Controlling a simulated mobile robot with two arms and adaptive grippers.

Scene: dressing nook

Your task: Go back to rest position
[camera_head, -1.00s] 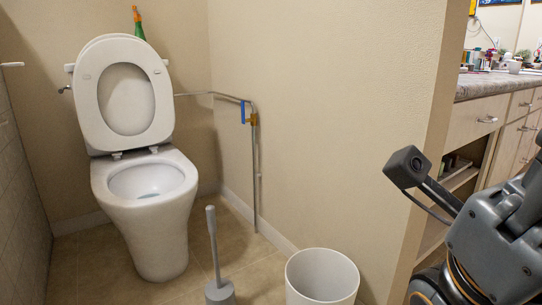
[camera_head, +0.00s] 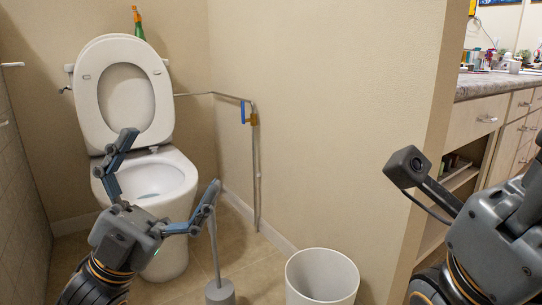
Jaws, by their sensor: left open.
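My left gripper (camera_head: 168,162) has come up from the lower left, in front of the toilet. Its two fingers are spread wide and nothing is between them. The toilet (camera_head: 180,172) stands behind it with its seat and lid raised; the gripper hides part of the bowl's front. My right arm (camera_head: 495,235) shows at the right edge with a small dark camera on a stalk; the right gripper's fingers are out of the picture.
A grey toilet brush (camera_head: 218,290) stands close to the left gripper's right finger in the picture. A white bin (camera_head: 321,278) is to its right. A pipe (camera_head: 255,165) runs down the beige wall. A vanity counter (camera_head: 500,85) with drawers stands at right.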

